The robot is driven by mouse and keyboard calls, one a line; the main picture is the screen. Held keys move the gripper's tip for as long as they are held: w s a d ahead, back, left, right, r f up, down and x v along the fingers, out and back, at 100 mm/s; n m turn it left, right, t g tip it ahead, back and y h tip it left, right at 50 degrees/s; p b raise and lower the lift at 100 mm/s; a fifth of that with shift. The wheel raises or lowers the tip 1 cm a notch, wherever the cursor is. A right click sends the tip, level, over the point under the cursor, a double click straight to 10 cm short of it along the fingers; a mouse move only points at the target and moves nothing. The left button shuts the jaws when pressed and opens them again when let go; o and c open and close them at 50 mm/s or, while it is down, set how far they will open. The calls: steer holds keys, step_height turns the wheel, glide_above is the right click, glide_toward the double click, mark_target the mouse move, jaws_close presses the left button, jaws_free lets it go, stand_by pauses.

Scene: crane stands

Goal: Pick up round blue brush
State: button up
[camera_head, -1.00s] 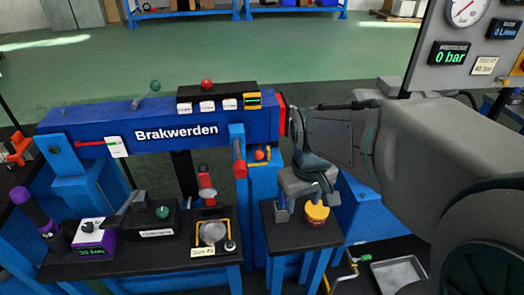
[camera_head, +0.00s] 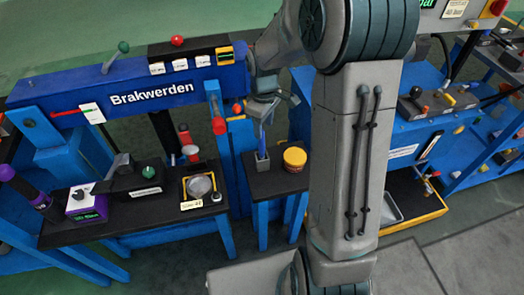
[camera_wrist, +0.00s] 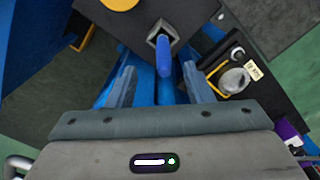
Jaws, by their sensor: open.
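The round blue brush (camera_head: 262,140) stands upright in a small grey square holder (camera_head: 262,161) on the small black-topped stand. In the wrist view the blue brush (camera_wrist: 163,56) rises from the holder (camera_wrist: 158,36) toward the camera. My gripper (camera_head: 266,108) is just above the brush in the head view. In the wrist view my gripper (camera_wrist: 159,72) has its two fingers apart, one on each side of the brush's line. I see no contact, but the exact height gap cannot be told. The brush's lower end is hidden in the holder.
A yellow jar (camera_head: 294,159) stands right of the holder on the same stand. The blue Brakwerden beam (camera_head: 140,95) is behind left. A black-topped bench (camera_head: 135,210) with a scale (camera_head: 200,188) and a purple box (camera_head: 87,204) stands to the left.

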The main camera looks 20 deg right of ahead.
glide_above(262, 156)
steer(key=w, duration=0.1)
step_height(262, 156, down, 7)
steer(key=shift+f+b, duration=0.1)
steer(key=shift+b, duration=0.2)
jaws_close()
